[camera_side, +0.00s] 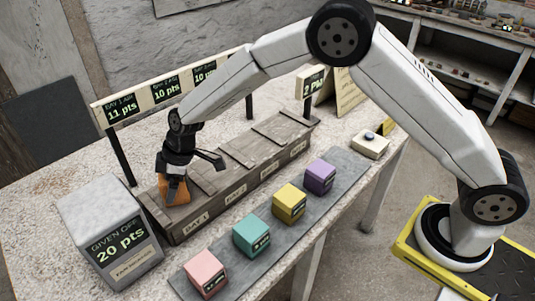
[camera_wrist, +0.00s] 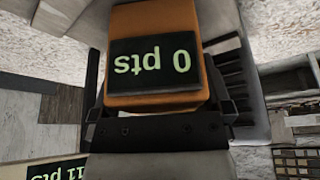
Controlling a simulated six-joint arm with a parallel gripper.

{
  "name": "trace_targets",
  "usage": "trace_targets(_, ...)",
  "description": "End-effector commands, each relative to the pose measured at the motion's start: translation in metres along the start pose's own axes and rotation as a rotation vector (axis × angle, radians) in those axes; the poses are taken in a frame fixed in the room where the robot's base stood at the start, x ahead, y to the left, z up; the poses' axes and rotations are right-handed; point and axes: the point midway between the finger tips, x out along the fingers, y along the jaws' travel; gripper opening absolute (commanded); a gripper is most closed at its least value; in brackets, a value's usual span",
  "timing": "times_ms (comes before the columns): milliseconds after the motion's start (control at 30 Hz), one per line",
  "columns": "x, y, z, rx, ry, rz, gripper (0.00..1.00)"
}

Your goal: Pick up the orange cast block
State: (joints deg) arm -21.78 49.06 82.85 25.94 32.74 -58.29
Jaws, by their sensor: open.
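The orange cast block (camera_side: 183,191) sits at the near-left end of the wooden crate, by the "DAY 1" label. My gripper (camera_side: 172,187) points down over it, with a dark finger in front of part of the block in the side view. In the wrist view, the orange block (camera_wrist: 152,22) fills the space between my open fingers (camera_wrist: 158,90), and its dark "0 pts" panel appears upside down. I cannot tell whether the fingers touch the block.
The slatted wooden crate (camera_side: 232,195) runs back right. Pink (camera_side: 205,268), teal (camera_side: 250,232), yellow (camera_side: 288,200) and purple (camera_side: 320,174) blocks line a grey strip. A large "20 pts" block (camera_side: 103,210) stands left. A sign rail (camera_side: 150,95) on posts stands behind.

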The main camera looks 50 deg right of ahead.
Motion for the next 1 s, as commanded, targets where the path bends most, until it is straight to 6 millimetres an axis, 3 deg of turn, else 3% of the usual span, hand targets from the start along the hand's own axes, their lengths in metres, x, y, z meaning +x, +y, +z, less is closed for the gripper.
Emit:
trace_targets(467,0.0000,0.0000,0.0000,0.000,0.000,0.000,1.00)
trace_targets(767,0.0000,0.0000,0.0000,0.000,0.000,0.000,0.05)
trace_targets(800,-0.0007,0.0004,-0.0008,0.000,0.002,0.001,0.00)
trace_targets(1000,-0.0010,0.0004,-0.0009,0.000,0.002,0.001,0.00)
